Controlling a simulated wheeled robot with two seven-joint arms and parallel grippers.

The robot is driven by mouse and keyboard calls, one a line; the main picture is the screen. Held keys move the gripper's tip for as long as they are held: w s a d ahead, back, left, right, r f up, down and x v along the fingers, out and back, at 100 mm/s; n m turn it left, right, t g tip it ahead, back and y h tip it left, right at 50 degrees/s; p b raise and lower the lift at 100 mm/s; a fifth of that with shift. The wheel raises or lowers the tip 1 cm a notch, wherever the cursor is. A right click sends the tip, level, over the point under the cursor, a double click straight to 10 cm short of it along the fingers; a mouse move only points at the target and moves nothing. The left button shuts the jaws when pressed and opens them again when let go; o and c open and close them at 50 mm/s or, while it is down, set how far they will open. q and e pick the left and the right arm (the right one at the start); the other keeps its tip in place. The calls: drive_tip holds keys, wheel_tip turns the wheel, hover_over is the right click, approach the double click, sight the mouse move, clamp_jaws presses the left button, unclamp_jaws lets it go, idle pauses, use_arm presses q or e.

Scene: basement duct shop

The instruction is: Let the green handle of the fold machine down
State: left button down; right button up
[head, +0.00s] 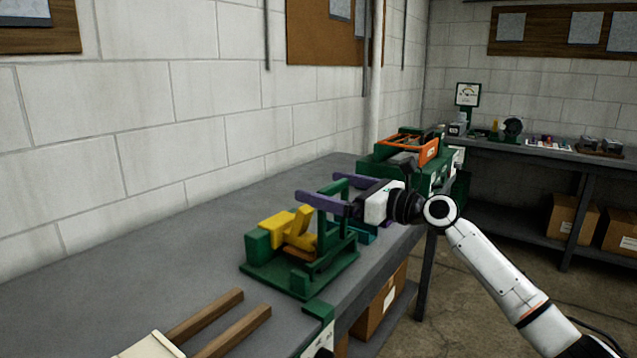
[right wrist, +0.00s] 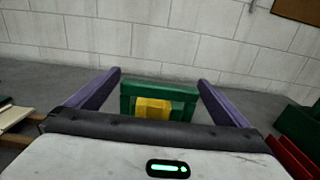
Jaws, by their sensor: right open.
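The fold machine (head: 300,275) has a green base on the workbench, with yellow blocks (head: 290,228) on it. Its green handle (head: 322,222) is an upright frame with a crossbar, standing raised above the base. My right gripper (head: 315,186) has purple fingers and is open at the top of the handle. I cannot tell whether a finger touches the handle. My left gripper is not in view.
A cream item with two wooden bars (head: 215,320) lies at the near end of the grey bench (head: 130,290). A green machine with an orange top (head: 410,150) stands beyond my right gripper. The block wall runs behind; bench left of the fold machine is clear.

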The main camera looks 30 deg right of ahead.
drive_tip(key=shift+x, duration=1.35)
drive_tip(key=shift+c, duration=0.4)
